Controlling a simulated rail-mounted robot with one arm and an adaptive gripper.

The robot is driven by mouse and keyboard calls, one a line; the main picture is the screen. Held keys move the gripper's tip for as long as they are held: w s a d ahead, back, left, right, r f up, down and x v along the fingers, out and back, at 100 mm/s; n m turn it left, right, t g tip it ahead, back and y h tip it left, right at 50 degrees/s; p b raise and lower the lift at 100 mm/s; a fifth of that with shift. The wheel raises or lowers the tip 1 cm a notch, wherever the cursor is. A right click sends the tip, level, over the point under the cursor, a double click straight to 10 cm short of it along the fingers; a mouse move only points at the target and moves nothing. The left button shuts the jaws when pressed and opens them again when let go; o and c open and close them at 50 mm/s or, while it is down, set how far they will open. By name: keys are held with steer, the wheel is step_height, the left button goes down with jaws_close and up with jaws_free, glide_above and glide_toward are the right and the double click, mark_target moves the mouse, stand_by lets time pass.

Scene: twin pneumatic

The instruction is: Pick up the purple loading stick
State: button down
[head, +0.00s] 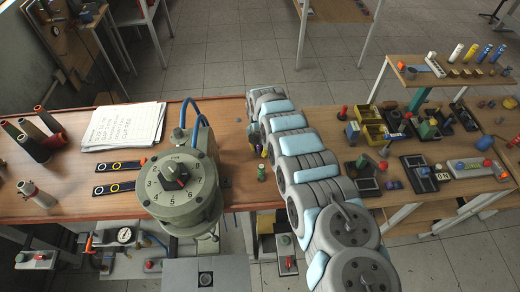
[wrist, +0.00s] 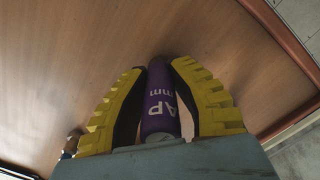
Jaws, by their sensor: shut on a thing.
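The purple loading stick (wrist: 158,98), with white lettering, stands out between the two yellow ribbed fingers of my gripper (wrist: 160,70) in the wrist view. The fingers are shut on it from both sides. Its far end points towards the brown wooden table top, and its near end is against the grey gripper body. In the head view my gripper (head: 257,138) is small and partly hidden by my arm, over the table just right of the grey dial unit. The stick is hard to make out there.
A small green-topped piece (head: 261,173) stands close below my gripper. The grey dial unit (head: 178,190) with blue hoses is to the left, beside papers (head: 123,127) and dark cones (head: 32,148). On the right are fixtures and a raised shelf (head: 440,78) with coloured cylinders.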

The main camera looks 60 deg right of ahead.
steer(key=shift+r, duration=0.1)
stand_by(0.3)
steer(key=shift+s+r, duration=0.1)
steer(key=shift+r, duration=1.55)
steer(key=shift+s+a+r, duration=0.25)
steer(key=shift+a+r, duration=0.1)
steer(key=shift+r, duration=0.15)
steer(key=shift+s+a+r, duration=0.2)
steer(key=shift+s+r, duration=0.25)
steer(key=shift+r, duration=0.05)
steer(key=s+a+r+p, duration=0.7)
steer(key=s+p, duration=0.2)
steer(key=p, duration=0.4)
steer(key=shift+s+r+p, duration=0.25)
steer(key=shift+s+p, duration=0.1)
steer(key=shift+a, duration=0.1)
